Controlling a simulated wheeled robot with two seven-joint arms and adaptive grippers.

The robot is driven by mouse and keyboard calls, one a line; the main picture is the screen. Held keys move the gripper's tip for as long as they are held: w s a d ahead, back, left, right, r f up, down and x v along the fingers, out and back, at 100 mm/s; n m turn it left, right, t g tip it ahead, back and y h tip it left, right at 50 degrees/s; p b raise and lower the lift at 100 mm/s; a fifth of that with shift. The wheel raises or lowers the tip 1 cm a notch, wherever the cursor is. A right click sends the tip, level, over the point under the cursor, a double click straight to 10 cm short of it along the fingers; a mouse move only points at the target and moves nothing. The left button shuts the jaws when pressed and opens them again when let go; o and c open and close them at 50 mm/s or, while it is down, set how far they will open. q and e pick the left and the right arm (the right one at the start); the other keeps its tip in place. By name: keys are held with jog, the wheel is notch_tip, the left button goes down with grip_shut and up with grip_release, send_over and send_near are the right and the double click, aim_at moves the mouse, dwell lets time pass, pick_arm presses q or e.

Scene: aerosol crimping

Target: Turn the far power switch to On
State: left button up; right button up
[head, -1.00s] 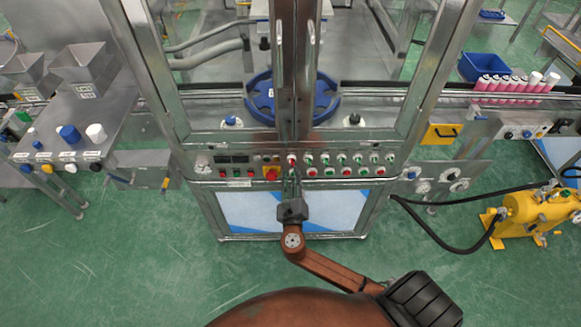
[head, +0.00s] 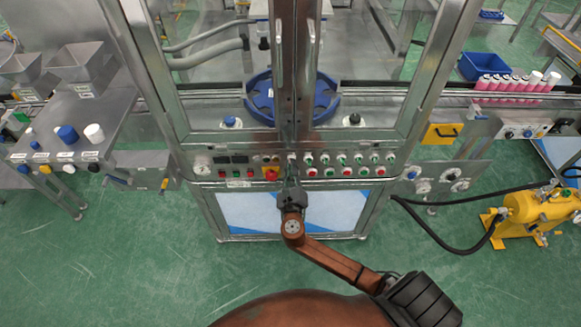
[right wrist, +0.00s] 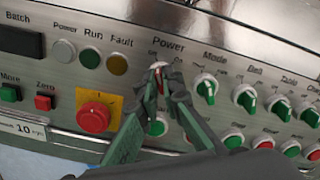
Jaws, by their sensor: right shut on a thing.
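The power switch (right wrist: 158,66) is on the grey control panel, under the label "Power" with small Off and On marks. Its pale rim shows between the fingertips; most of its knob is hidden, so I cannot tell which way it points. My right gripper (right wrist: 159,80) is shut on this switch in the right wrist view. In the head view my right gripper (head: 291,183) reaches the panel (head: 215,180) at its middle, hiding the switch there. My left gripper is not in view.
Left of the switch are a red emergency stop knob (right wrist: 94,117) on yellow and a row of indicator lamps (right wrist: 90,58). Right of it are green selectors, the nearest labelled Mode (right wrist: 206,88). Glass machine doors with upright handles (head: 312,50) stand above the panel.

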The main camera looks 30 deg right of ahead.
jog(key=shift+a, duration=0.1)
grip_shut()
jog(key=shift+s+f+m+b, duration=0.1)
jog(key=shift+m+b, duration=0.2)
jog(key=shift+m, duration=2.6)
jog(key=shift+f+m+b, duration=0.1)
jog(key=shift+m+b, duration=0.2)
jog(key=shift+m, duration=2.6)
jog(key=o, duration=0.6)
grip_release()
jog(key=shift+d+r, duration=0.15)
jog(key=shift+d, duration=0.1)
jog(key=shift+o, duration=0.2)
